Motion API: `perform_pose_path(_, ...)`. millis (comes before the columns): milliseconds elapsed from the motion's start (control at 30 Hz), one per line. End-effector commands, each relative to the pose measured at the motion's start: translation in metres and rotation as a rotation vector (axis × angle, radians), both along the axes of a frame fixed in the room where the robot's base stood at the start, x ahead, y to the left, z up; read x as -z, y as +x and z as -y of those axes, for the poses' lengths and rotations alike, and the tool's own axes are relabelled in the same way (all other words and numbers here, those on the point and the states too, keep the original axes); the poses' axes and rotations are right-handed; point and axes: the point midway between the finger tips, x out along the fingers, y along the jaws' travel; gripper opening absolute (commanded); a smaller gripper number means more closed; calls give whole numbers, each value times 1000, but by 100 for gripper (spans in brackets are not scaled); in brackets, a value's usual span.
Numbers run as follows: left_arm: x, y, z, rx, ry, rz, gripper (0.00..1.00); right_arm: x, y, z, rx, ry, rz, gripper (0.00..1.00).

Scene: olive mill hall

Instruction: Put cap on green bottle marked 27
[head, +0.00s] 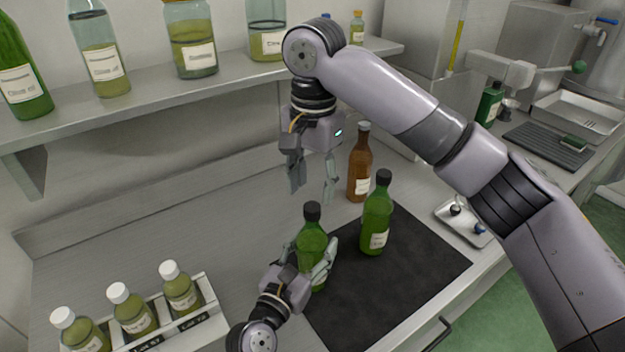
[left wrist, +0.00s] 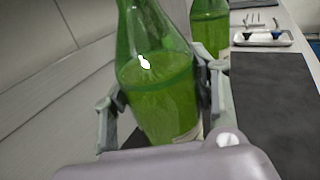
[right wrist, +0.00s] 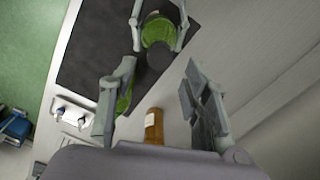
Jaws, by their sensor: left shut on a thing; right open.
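My left gripper (head: 312,262) is shut on a green bottle (head: 312,240) at the left edge of the black mat. This bottle stands upright with a black cap (head: 312,211) on its neck; it fills the left wrist view (left wrist: 155,85). A second green bottle (head: 376,222) with a black cap and pale label stands on the mat to its right, untouched. I cannot read 27 on either bottle. My right gripper (head: 312,192) is open and empty, above and slightly behind the held bottle. In the right wrist view the held bottle's cap (right wrist: 160,54) shows between its fingers.
A brown bottle (head: 360,170) stands behind the mat (head: 420,268). A small tray (head: 446,213) with dark and blue pieces lies at right. A rack (head: 208,290) of white-capped bottles is front left. A shelf (head: 150,86) with bottles overhangs the back.

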Motion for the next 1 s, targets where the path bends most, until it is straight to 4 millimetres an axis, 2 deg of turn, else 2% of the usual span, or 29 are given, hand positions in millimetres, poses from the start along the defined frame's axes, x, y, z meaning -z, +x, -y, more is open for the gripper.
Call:
perform_pose_path(167, 0, 0, -1, -1, 1, 0, 0, -3, 0, 0, -161, -3, 3, 44)
perform_pose_path(800, 0, 0, -1, -1, 1, 0, 0, -23, 1, -1, -1470, -19, 6, 44)
perform_pose_path(1000, 0, 0, -1, -1, 1, 0, 0, -29, 1, 0, -1793, -18, 8, 44)
